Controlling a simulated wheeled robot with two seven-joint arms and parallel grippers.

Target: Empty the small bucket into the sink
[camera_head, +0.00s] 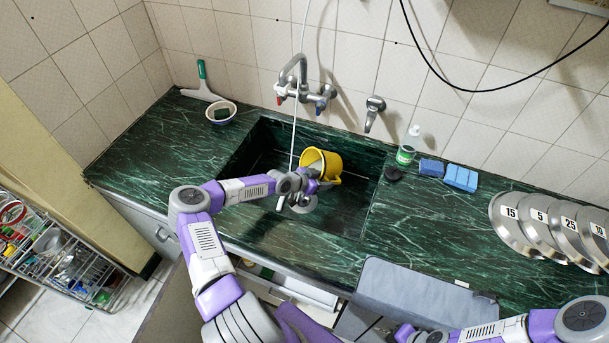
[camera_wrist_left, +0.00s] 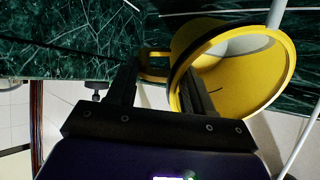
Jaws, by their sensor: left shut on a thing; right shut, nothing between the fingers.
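The small yellow bucket (camera_head: 334,161) is tilted over the dark green sink (camera_head: 345,215), its mouth turned partly towards the head camera. My left gripper (camera_head: 316,183) is shut on it. In the left wrist view, the bucket's handle (camera_wrist_left: 153,68) lies between the dark fingers (camera_wrist_left: 160,88), and the bucket (camera_wrist_left: 272,85) shows its open mouth, with a pale grey area inside. I cannot tell whether that is water. Whether the bucket touches the basin is unclear. My right gripper (camera_head: 404,333) is at the bottom edge, its fingers mostly hidden or cut off.
A wall faucet (camera_head: 295,75) and a thin white line (camera_head: 294,125) hang above the sink. A bowl (camera_head: 221,112) stands left; a soap bottle (camera_head: 406,150), blue sponges (camera_head: 460,177) and numbered discs (camera_head: 540,230) are on the right.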

